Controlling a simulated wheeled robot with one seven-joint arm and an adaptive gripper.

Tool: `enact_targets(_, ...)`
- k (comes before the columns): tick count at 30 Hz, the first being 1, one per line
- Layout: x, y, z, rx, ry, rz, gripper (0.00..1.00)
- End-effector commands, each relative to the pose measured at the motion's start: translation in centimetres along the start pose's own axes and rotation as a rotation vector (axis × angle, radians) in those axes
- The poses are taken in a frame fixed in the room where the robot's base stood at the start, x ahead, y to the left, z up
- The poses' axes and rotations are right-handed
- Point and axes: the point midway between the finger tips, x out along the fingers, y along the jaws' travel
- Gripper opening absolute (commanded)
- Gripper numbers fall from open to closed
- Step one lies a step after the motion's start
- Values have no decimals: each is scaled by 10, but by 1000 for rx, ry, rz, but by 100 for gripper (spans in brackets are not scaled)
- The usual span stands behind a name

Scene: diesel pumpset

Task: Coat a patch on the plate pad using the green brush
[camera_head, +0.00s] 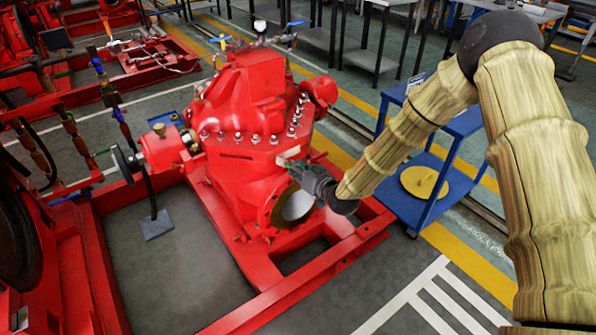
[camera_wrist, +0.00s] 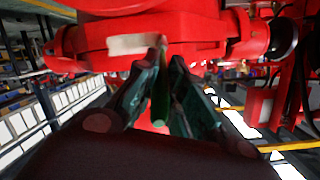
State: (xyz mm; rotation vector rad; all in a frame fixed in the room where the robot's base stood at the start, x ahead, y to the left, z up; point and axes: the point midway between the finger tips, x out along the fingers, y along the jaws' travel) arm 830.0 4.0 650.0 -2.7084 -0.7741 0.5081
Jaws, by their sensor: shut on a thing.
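My gripper (camera_wrist: 165,75) is shut on the green brush (camera_wrist: 160,98), which stands between its two dark fingers in the wrist view. The brush tip overlaps the right end of the pale plate pad (camera_wrist: 130,44), a flat beige strip on the red pump casing. I cannot tell whether the tip touches the pad. In the head view my gripper (camera_head: 297,168) is at the pump's front right, just above the round flange opening. The pale pad (camera_head: 288,154) shows there beside the fingertips, partly hidden. The brush is too small to make out in that view.
The red pump (camera_head: 240,105) stands on a red frame (camera_head: 225,215) with raised rails. A blue trolley (camera_head: 430,165) with a round yellow disc (camera_head: 424,181) stands behind my arm. Pipes and valves (camera_head: 110,95) line the left. Open floor lies at the lower right.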

Motion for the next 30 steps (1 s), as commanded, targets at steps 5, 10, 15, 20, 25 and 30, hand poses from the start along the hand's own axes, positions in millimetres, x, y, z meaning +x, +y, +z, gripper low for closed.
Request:
enact_targets(5,0,6,-2,0,2,0,0)
enact_targets(10,0,16,-7,1,2,1,0)
enact_targets(15,0,27,-11,0,1,0,0)
enact_targets(20,-1,36,-14,0,2,0,0)
enact_targets(25,0,37,-15,0,1,0,0)
enact_targets(30,0,33,-14,0,0,0,0)
